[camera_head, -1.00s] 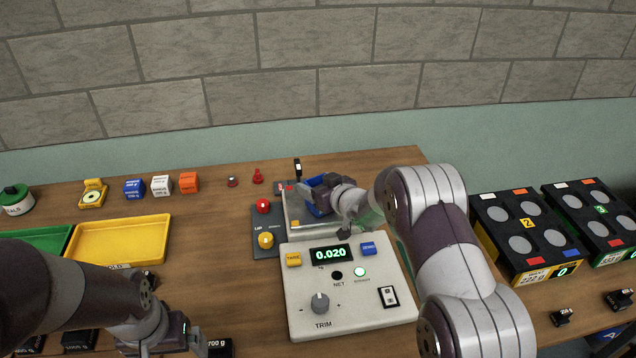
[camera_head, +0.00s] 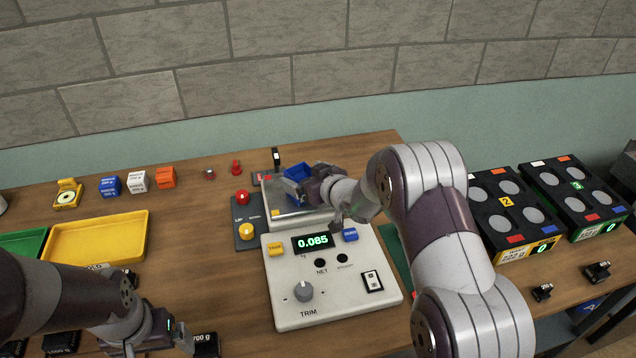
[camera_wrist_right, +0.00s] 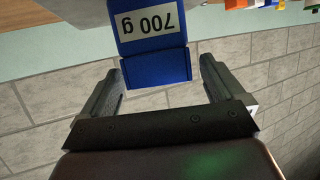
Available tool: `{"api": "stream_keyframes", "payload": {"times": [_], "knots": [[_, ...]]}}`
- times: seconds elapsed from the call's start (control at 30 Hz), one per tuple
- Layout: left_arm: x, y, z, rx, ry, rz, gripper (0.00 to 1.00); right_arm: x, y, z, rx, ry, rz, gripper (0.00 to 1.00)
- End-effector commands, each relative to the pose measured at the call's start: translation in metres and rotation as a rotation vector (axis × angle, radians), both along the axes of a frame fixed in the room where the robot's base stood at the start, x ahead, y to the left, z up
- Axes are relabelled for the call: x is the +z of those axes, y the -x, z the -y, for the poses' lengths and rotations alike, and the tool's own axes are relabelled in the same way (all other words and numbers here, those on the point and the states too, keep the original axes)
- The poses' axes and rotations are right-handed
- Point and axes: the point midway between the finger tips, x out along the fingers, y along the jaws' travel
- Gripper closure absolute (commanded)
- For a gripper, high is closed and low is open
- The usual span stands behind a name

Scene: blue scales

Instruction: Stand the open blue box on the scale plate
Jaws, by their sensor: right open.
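The blue box (camera_head: 297,172) is at the back of the pale scale plate (camera_head: 290,211), partly hidden by my right gripper (camera_head: 310,182). The box appears to be on the plate, but its underside is hidden. In the right wrist view the box (camera_wrist_right: 157,68) carries a white "700 g" label. It lies between my right gripper's spread fingers, with gaps visible on both sides. The scale console (camera_head: 325,280) shows 0.085 in green. My left gripper (camera_head: 165,335) is low at the left, apart from the scale; its jaws are unclear.
A yellow tray (camera_head: 97,263) and a green tray (camera_head: 22,243) lie left. Blue, white and orange blocks (camera_head: 138,181) stand behind them. A dark panel with red and yellow knobs (camera_head: 247,232) adjoins the plate. Black numbered units (camera_head: 508,202) stand right.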

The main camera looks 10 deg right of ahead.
Motion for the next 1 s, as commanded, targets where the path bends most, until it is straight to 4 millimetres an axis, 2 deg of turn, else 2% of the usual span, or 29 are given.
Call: {"api": "stream_keyframes", "payload": {"times": [0.2, 0.4, 0.47, 0.5, 0.57, 0.67, 0.7, 0.8, 0.9, 1.0], "knots": [[-0.008, 0.000, 0.000, 0.000, 0.000, 0.000, 0.05, 0.016, 0.045, 0.019, -0.002, 0.000, 0.000, 0.05], [-0.009, 0.000, 0.000, 0.000, 0.000, 0.000, 0.05, 0.025, 0.068, 0.029, -0.008, 0.005, -0.009, 0.05], [-0.009, 0.000, 0.000, 0.000, 0.000, 0.000, 0.05, 0.024, 0.076, 0.034, -0.051, 0.035, -0.055, 0.05], [-0.009, 0.000, 0.000, 0.000, 0.000, 0.000, 0.05, 0.020, 0.086, 0.040, -0.104, 0.071, -0.122, 0.05], [-0.008, 0.000, 0.000, 0.000, 0.000, 0.000, 0.05, 0.010, 0.115, 0.052, -0.199, 0.137, -0.275, 0.05], [-0.009, 0.000, 0.000, 0.000, 0.000, 0.000, 0.05, -0.010, 0.194, 0.060, -0.315, 0.214, -0.601, 0.05], [-0.009, 0.000, 0.000, 0.000, 0.000, 0.000, 0.05, -0.016, 0.230, 0.058, -0.333, 0.228, -0.727, 0.05], [-0.009, 0.000, 0.000, 0.000, 0.000, 0.000, 0.05, -0.023, 0.298, 0.048, -0.339, 0.233, -0.959, 0.05], [-0.009, 0.000, 0.000, 0.000, 0.000, 0.000, 0.05, -0.024, 0.330, 0.041, -0.329, 0.226, -1.068, 0.05], [-0.009, 0.000, 0.000, 0.000, 0.000, 0.000, 0.05, -0.025, 0.336, 0.039, -0.326, 0.224, -1.092, 0.05]]}}
